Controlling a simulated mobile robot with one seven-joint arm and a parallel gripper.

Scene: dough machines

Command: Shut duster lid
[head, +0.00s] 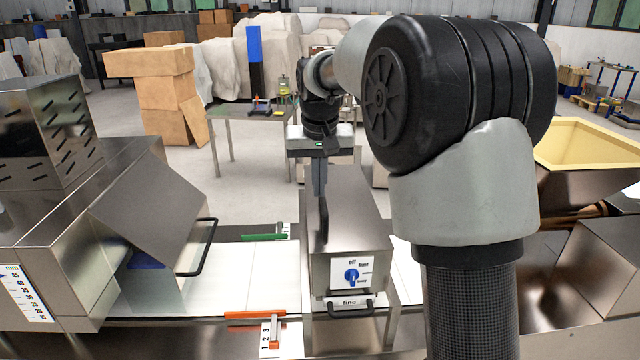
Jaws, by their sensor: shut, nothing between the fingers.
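The duster (350,250) is a long steel box in the middle of the head view, with a blue knob (351,275) and a label reading "fine" on its front. Its lid (355,205) looks flat over the box top; I cannot tell whether it is fully down. A dark upright strip, perhaps a handle, shows at the left edge of the top. My gripper (319,192) points down at the far left part of the duster, shut and empty. I cannot tell whether its fingertips touch the lid. My arm hides what lies right of the duster.
A white conveyor belt (235,275) runs under the duster. A steel machine with a tilted guard (150,215) and black handle stands left. A cream-lined hopper (590,145) is at right. Orange (255,314) and green (264,237) levers flank the belt. Cardboard boxes (160,95) stand behind.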

